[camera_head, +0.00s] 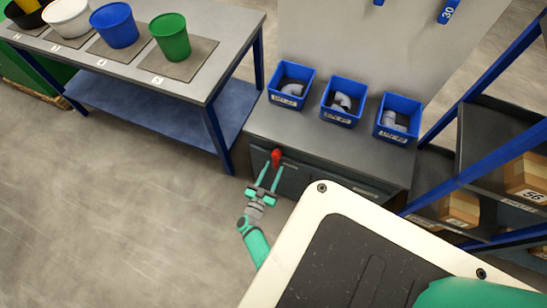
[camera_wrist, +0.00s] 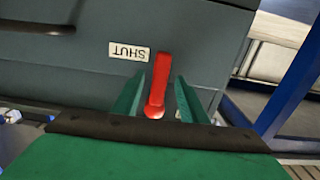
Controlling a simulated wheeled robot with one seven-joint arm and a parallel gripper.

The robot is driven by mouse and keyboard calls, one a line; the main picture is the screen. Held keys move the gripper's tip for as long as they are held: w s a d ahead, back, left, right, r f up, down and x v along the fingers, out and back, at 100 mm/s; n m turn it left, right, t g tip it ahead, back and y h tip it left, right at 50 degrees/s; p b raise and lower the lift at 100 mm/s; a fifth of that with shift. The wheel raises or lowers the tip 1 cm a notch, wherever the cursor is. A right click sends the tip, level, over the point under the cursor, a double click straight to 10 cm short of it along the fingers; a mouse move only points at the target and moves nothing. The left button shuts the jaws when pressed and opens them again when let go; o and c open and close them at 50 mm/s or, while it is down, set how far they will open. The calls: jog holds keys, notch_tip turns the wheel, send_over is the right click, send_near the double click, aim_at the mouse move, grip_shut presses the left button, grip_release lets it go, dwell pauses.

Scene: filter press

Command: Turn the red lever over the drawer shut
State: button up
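The red lever (camera_head: 276,157) is on the front of the grey drawer cabinet (camera_head: 331,150), near its left end. In the wrist view the red lever (camera_wrist: 158,86) stands nearly vertical in the picture, its rounded end towards my gripper. A "SHUT" label (camera_wrist: 129,51), upside down in this view, is beside it. My gripper (camera_head: 268,175) is open, and in the wrist view its two green fingers (camera_wrist: 161,98) are on either side of the lever. I cannot tell whether either finger touches it.
Blue bins (camera_head: 343,101) with grey pipe fittings stand on the cabinet top. A workbench (camera_head: 195,90) with buckets is to the left, its blue leg near the cabinet. A blue-framed shelf (camera_head: 480,155) with boxes is to the right. The floor at left is clear.

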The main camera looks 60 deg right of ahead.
jog(key=s+a, duration=0.1)
jog(key=a, duration=0.8)
jog(key=shift+s+a, duration=0.3)
jog(key=s+a+r+n+t+y, duration=0.3)
jog(key=a+r+n+t+y, duration=0.1)
jog(key=a+r, duration=0.6)
jog(key=s+a+r+n+t+y, duration=0.4)
jog(key=a+r+n+y, duration=0.2)
jog(key=a+r, duration=0.5)
jog(key=s+a+r+n+t+y, duration=0.4)
jog(key=a+r+n+y, duration=0.2)
jog(key=a+r, duration=0.4)
jog(key=shift+a+r+t+y, duration=0.3)
jog(key=shift+y, duration=0.6)
